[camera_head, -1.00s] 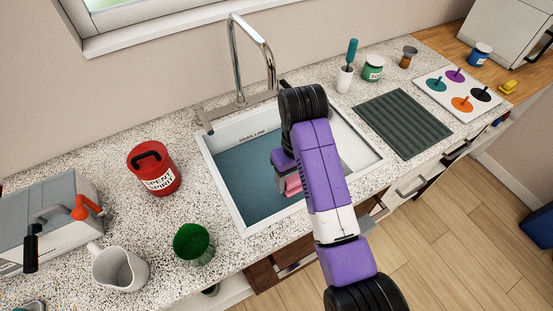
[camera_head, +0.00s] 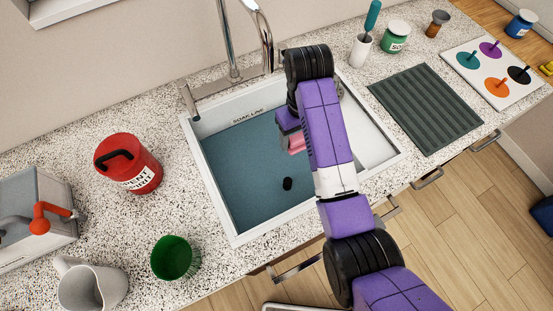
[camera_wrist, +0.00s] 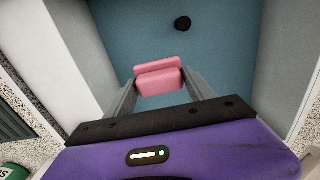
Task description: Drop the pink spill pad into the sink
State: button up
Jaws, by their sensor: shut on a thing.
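The pink spill pad (camera_wrist: 159,80) is held between the two fingers of my gripper (camera_wrist: 160,88) in the wrist view. In the head view a small part of the pink pad (camera_head: 295,144) shows beside my purple arm. My gripper (camera_head: 288,140) is over the sink (camera_head: 220,190), above its blue-green floor. The sink has a white rim and a dark round drain spot; in the wrist view the sink floor (camera_wrist: 215,50) lies beyond the pad. My arm hides part of the sink's right side, and the pad's height above the floor is hard to tell.
A chrome tap (camera_head: 228,45) stands behind the sink. A red spirit can (camera_head: 130,165), a green cup (camera_head: 175,258) and a white jug (camera_head: 92,285) stand to the left.

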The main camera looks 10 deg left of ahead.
send_over(294, 162)
notch_tip(294, 162, down, 9)
jog(key=shift+s+p, duration=0.1)
jog(key=shift+p, duration=0.35)
jog(key=shift+f, duration=0.45)
jog(key=shift+f, duration=0.1)
jog(key=shift+f+b, duration=0.3)
jog(key=shift+f, duration=0.15)
jog(key=shift+f, duration=0.1)
jog(key=o, duration=1.6)
